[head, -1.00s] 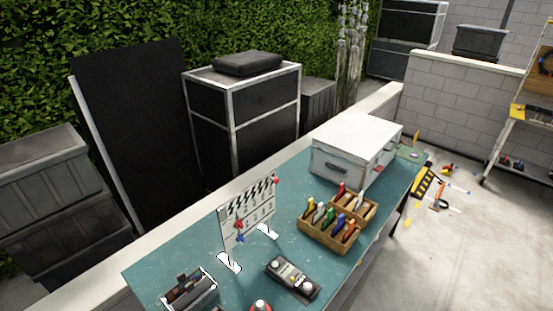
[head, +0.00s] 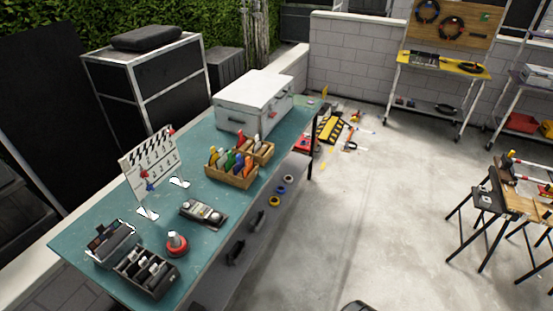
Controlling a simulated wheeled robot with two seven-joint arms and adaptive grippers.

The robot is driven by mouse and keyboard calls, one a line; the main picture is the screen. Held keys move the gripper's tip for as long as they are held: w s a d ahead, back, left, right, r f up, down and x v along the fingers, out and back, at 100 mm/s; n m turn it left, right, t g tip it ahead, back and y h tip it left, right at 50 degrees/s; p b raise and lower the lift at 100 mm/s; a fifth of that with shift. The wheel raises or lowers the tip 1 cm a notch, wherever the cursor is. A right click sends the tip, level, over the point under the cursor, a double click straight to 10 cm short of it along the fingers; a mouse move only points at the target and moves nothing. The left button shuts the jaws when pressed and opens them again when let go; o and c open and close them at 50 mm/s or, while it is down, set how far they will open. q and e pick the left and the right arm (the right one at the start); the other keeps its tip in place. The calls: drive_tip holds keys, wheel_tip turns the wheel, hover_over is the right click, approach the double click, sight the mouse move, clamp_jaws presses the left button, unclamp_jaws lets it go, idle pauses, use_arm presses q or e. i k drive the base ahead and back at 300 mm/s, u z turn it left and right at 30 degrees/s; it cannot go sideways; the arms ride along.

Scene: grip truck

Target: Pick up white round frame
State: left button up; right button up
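I cannot make out a white round frame anywhere in the head view. A teal-topped table (head: 92,238) runs along the left. On it a white clapper-like board (head: 150,168) stands upright above two white foot-like pieces. Neither of my grippers can be made out. A small dark shape at the bottom edge is cut off, and I cannot tell what it is.
The table also holds a white case (head: 246,104), a wooden marker box (head: 230,174), a grey device (head: 203,213) and dark organiser trays (head: 146,273). A yellow-topped cart (head: 440,66) and sawhorse-like stands (head: 478,204) are at the right. The middle floor is clear.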

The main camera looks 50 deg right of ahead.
sight(258, 143)
drive_tip(key=z, duration=1.45)
drive_tip(key=i, duration=0.9)
